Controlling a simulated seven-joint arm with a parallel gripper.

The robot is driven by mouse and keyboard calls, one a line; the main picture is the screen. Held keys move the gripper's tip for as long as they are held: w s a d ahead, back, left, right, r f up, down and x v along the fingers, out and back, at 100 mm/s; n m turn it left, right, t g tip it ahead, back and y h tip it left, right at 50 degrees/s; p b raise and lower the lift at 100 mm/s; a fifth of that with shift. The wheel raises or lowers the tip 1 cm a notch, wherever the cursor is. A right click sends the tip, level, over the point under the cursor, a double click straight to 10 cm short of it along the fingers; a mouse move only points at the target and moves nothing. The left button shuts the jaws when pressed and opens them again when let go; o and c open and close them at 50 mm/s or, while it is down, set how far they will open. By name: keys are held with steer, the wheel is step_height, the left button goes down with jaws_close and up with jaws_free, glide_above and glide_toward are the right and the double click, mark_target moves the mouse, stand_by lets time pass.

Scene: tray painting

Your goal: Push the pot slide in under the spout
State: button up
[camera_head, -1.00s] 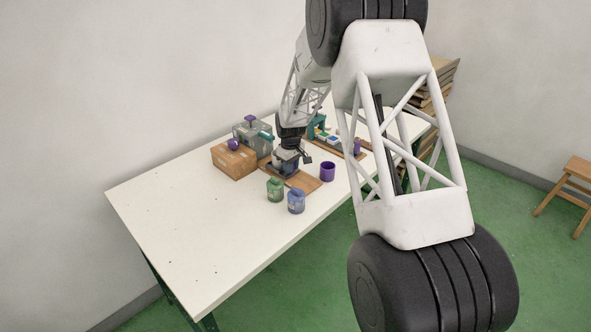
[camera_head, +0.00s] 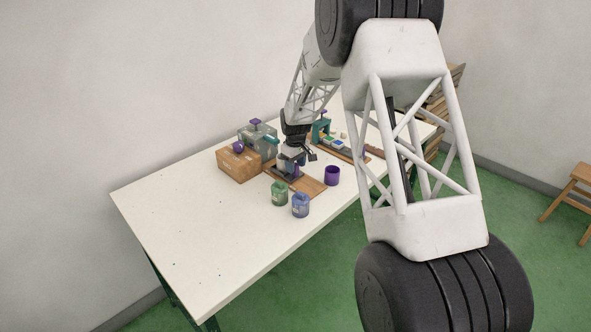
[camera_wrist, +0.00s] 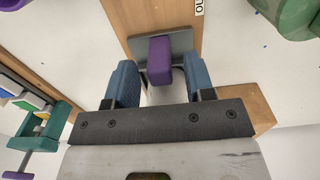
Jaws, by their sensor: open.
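My gripper (camera_wrist: 159,75) is open over the wooden board. Its two blue fingers stand on either side of a purple upright handle (camera_wrist: 160,58), with a gap showing on each side. The handle sits in front of a grey plate (camera_wrist: 180,41), which looks like part of the pot slide. In the head view my gripper (camera_head: 292,174) is low over the board (camera_head: 313,188) and hides most of the slide. I cannot see a pot on the slide.
A wooden box (camera_head: 238,165) with a purple knob stands left of my gripper. A green jar (camera_head: 279,193), a blue jar (camera_head: 300,205) and a purple cup (camera_head: 332,176) stand in front and right. A teal-framed tray station is behind right. The table's left is clear.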

steer(key=shift+r, duration=2.65)
steer(key=shift+s+d+f+t+y, duration=0.2)
steer(key=shift+s+t+y, duration=0.4)
steer(key=shift+y, duration=0.4)
steer(key=shift+s+d+t+y, duration=0.2)
steer(key=shift+d+t+y, duration=0.4)
steer(key=shift+t, duration=0.4)
steer(key=shift+f, duration=0.1)
steer(key=shift+x, duration=3.9)
jaws_close()
